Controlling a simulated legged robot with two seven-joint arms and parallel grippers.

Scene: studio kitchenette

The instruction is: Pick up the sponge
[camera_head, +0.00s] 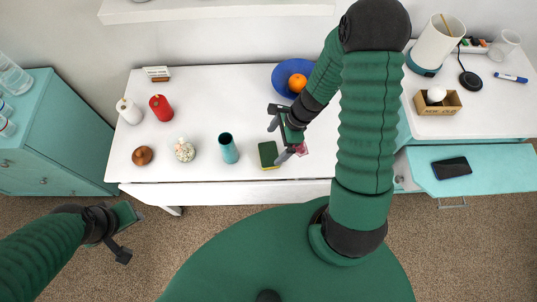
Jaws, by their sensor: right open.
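The sponge (267,154) is a small block with a dark green top and a yellow edge. It lies on the white table near its front edge. My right gripper (278,138) is open and empty, just above and beside the sponge at its right. One finger reaches close to the sponge's right side; I cannot tell whether it touches. My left gripper (128,236) hangs over the floor at the lower left, away from the table. I cannot tell how far its jaws are apart.
A teal cup (228,148) stands left of the sponge. A patterned vase (185,150), brown pot (142,156), red bottle (161,108) and white bottle (129,111) stand farther left. A blue plate (283,74) with an orange (297,83) is behind my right gripper. A pink item (302,149) lies right of it.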

